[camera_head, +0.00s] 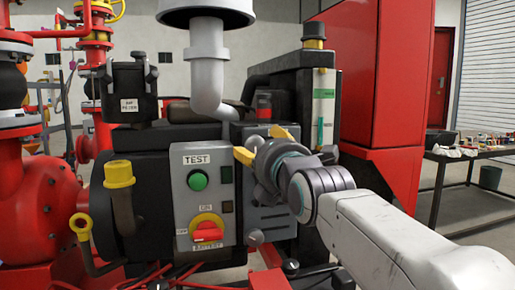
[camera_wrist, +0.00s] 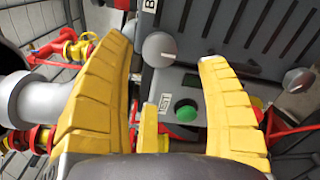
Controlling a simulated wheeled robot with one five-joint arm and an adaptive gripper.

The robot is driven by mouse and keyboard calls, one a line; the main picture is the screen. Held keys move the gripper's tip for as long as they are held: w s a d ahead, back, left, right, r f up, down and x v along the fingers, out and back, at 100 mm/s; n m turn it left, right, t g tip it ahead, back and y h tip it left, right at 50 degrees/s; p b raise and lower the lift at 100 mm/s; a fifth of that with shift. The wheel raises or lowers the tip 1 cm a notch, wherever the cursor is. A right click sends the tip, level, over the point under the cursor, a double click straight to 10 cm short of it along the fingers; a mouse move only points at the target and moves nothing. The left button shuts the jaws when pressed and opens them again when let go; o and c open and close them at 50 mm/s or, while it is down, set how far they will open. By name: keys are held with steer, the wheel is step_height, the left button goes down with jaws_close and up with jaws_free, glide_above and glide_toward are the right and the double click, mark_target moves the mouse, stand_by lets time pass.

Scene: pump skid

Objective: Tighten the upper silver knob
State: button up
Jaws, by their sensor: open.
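In the wrist view, the upper silver knob (camera_wrist: 160,48) is a round grey knob on the dark slotted panel. It lies between the two yellow fingers of my gripper (camera_wrist: 166,52), with a gap visible on both sides. My gripper is open and holds nothing. In the head view, my gripper (camera_head: 264,145) is in front of the upper part of the panel and mostly hides the upper knob. The lower silver knob (camera_head: 256,238) shows below it; in the wrist view it is at the right (camera_wrist: 298,80).
A grey TEST box (camera_head: 206,205) with a green button (camera_head: 198,180) and a red switch (camera_head: 207,231) stands left of my gripper. A grey pipe (camera_head: 207,75) comes down above. A red cabinet (camera_head: 372,90) stands at the right.

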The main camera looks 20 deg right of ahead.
steer(key=shift+s, duration=2.65)
steer(key=s+f+m+g+p, duration=0.5)
steer(key=s+m+g+p, duration=0.2)
steer(key=s+m+p, duration=0.4)
steer(key=s+f+m+g+p, duration=0.5)
steer(key=s+m+g+p, duration=0.2)
steer(key=s+m+p, duration=0.5)
steer(key=shift+f+g+p, duration=0.25)
steer(key=shift+g+p, duration=0.05)
steer(key=shift+p, duration=1.7)
